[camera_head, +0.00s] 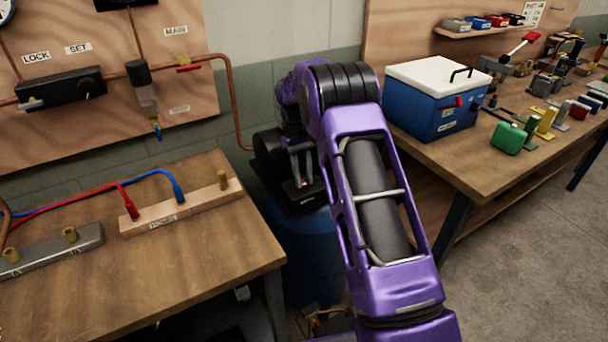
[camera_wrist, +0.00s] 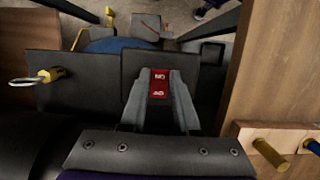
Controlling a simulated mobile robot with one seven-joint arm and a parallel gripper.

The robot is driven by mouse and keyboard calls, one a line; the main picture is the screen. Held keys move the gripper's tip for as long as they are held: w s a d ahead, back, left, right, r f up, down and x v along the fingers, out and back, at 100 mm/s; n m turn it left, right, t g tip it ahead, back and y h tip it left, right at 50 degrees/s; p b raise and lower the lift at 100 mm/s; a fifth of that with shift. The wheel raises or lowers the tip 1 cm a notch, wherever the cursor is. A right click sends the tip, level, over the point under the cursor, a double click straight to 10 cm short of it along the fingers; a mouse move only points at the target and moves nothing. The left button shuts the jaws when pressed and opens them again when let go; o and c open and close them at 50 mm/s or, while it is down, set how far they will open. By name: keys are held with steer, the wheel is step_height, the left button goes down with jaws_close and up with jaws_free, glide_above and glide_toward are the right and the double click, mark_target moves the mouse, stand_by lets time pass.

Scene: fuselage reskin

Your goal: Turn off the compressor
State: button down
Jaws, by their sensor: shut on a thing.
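The compressor's blue tank (camera_head: 300,255) stands on the floor between the two benches, with a dark housing on top. In the wrist view a bit of the blue tank (camera_wrist: 105,46) shows past the dark housing (camera_wrist: 60,92). A red switch (camera_wrist: 159,86) with white lettering sits between the fingers of my gripper (camera_wrist: 160,76). The fingers are shut on its sides. The lettering is too small to read surely, so I cannot tell the switch's position. In the head view my gripper (camera_head: 303,165) points down at the compressor top, partly hidden by my purple arm.
The left bench (camera_head: 215,255) holds a wooden manifold block (camera_head: 190,207) with red and blue hoses. The right bench (camera_head: 440,150) carries a blue cooler (camera_head: 425,105) and several tools. A brass fitting with a ring (camera_wrist: 45,76) sticks up left of my gripper. Copper pipe runs along the wall.

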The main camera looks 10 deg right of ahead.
steer(key=c, duration=0.6)
jaws_free()
steer(key=shift+c, duration=0.2)
steer(key=v, duration=1.2)
